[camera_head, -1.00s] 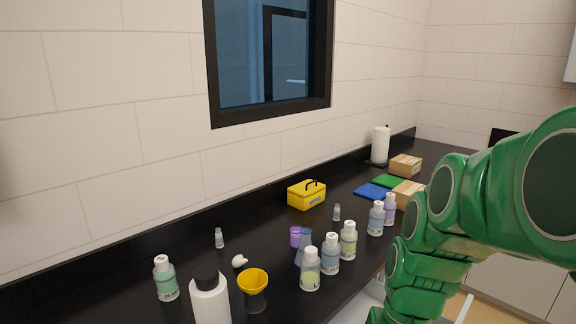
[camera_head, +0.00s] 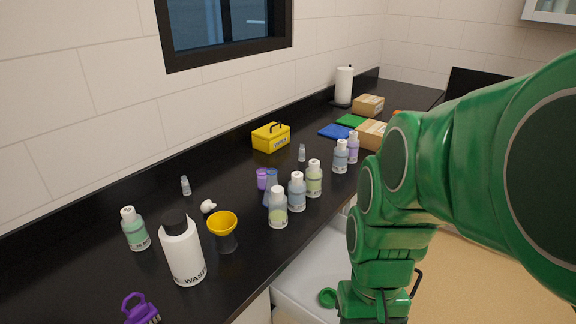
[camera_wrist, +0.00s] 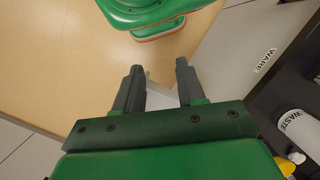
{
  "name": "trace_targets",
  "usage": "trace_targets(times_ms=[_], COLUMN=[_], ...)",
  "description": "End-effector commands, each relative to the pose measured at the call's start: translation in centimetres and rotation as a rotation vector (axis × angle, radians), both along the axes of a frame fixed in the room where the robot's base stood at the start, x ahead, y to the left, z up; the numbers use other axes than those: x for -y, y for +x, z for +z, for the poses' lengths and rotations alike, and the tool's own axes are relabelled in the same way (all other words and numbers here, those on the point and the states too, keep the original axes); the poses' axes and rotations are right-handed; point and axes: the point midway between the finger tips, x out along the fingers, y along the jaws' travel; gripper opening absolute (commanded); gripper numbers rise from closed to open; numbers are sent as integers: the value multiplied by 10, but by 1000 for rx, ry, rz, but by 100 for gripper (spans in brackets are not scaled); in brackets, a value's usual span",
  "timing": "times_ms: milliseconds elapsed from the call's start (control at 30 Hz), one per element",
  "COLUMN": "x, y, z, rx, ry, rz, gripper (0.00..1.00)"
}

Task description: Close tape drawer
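In the head view a pale surface (camera_head: 305,262) shows under the counter edge, beside my green arm. No tape label is readable, and my arm hides much of the area below the counter.
The black counter (camera_head: 120,285) holds a white waste bottle (camera_head: 183,252), a yellow funnel (camera_head: 222,224), several small bottles, a yellow toolbox (camera_head: 271,138), a purple object (camera_head: 141,309) and boxes (camera_head: 368,105).

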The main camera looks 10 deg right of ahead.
Motion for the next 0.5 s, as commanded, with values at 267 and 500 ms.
trace_targets(times_ms=[267,500], x=[15,28], y=[22,38], z=[-21,-40], rx=[-119,-208], ry=[72,149], rz=[-173,-316], gripper=[0,0])
